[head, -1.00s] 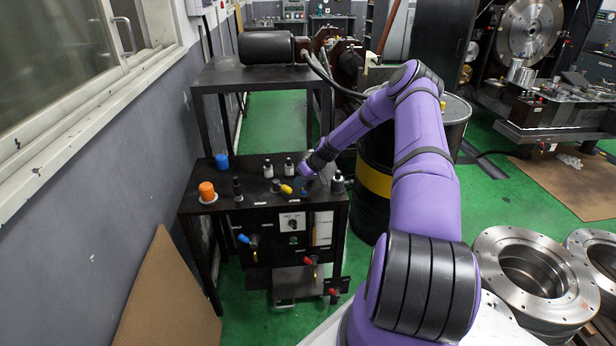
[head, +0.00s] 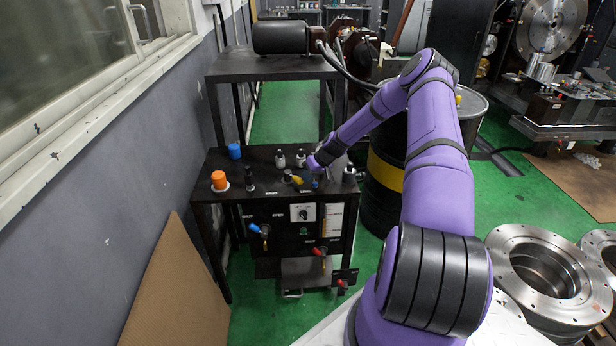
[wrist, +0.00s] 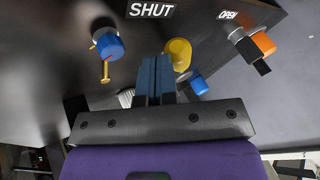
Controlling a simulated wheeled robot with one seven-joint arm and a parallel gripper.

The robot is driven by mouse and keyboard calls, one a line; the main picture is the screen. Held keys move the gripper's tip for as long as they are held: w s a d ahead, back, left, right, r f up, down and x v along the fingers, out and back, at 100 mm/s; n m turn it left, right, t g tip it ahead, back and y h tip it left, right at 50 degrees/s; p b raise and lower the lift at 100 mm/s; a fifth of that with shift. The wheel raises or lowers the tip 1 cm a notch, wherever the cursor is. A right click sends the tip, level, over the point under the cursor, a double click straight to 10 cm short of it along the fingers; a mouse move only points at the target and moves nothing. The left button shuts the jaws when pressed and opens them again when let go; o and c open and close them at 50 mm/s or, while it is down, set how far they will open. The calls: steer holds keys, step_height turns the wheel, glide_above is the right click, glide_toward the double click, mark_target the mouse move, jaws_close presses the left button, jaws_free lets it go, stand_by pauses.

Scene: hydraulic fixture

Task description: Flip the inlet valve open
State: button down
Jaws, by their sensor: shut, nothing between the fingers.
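The bench-top fixture (head: 205,192) carries several coloured handles. No inlet label is readable, so I cannot tell for sure which handle is the inlet valve. A yellow handle (head: 297,180) lies on the top near my gripper; it also shows in the wrist view (wrist: 179,50). My gripper (wrist: 155,80) is shut and empty, its blue fingers pressed together just left of the yellow handle in the picture. Contact cannot be told. A blue handle with a yellow stem (wrist: 109,46) is further left, near a "SHUT" label (wrist: 150,10). An "OPEN" label (wrist: 228,15) is at the upper right.
An orange cap (head: 219,180) and a blue cap (head: 234,151) stand on the left of the top. The front panel has a blue handle (head: 254,228) and a red handle (head: 319,251). A black and yellow drum (head: 387,172) stands right behind.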

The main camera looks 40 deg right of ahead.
mark_target(300, 182)
steer(key=shift+a, duration=0.1)
steer(key=a+m+h, duration=0.1)
steer(key=a+m+t+h, duration=0.1)
steer(key=a+m, duration=0.1)
steer(key=shift+s+m, duration=0.3)
steer(key=shift+s, duration=0.05)
steer(key=a+m+h, duration=0.2)
steer(key=a+m, duration=0.1)
steer(key=shift+w+m+t, duration=0.15)
steer(key=shift+m+t, duration=0.15)
steer(key=shift+t, duration=0.1)
steer(key=a+m, duration=0.1)
steer(key=w+a+m+h, duration=0.1)
steer(key=shift+m+h, duration=0.3)
steer(key=shift+m, duration=0.1)
steer(key=shift+w+a+m+h, duration=0.5)
steer(key=shift+a+m+h, duration=0.25)
steer(key=shift+m, duration=0.45)
steer(key=shift+w+a+m+g+h, duration=0.45)
steer(key=shift+w+a+m+g, duration=0.05)
steer(key=shift+m, duration=0.4)
steer(key=shift+w+a, duration=0.15)
steer(key=shift+w, duration=0.15)
steer(key=shift+w+a, duration=0.1)
steer(key=shift+a, duration=0.1)
